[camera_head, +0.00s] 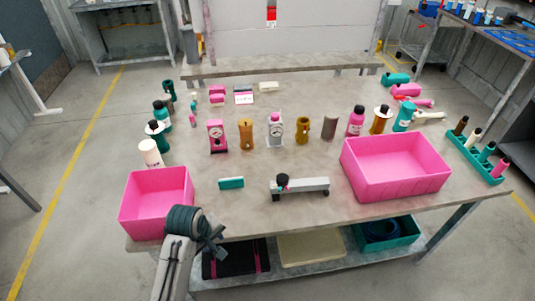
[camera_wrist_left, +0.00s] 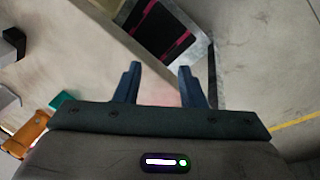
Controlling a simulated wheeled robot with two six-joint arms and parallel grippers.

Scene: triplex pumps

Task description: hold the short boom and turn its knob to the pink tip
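The short boom looks to be the pale grey bar (camera_head: 305,187) on small dark feet, lying near the front middle of the table. A black knob (camera_head: 282,181) stands at its left end, with a small reddish spot by it. Which way the knob points is too small to tell. My left gripper (camera_head: 214,246) is at the table's front edge, left of the boom and apart from it. In the left wrist view its two fingers (camera_wrist_left: 157,88) are spread with nothing held between them. My right gripper is not in view.
A pink bin (camera_head: 130,218) stands at the front left and a larger one (camera_head: 365,187) right of the boom. A teal block (camera_head: 231,183) lies left of the boom. Gauges, bottles and cylinders line the table behind, including a pink gauge (camera_head: 217,136). Table space before the boom is clear.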

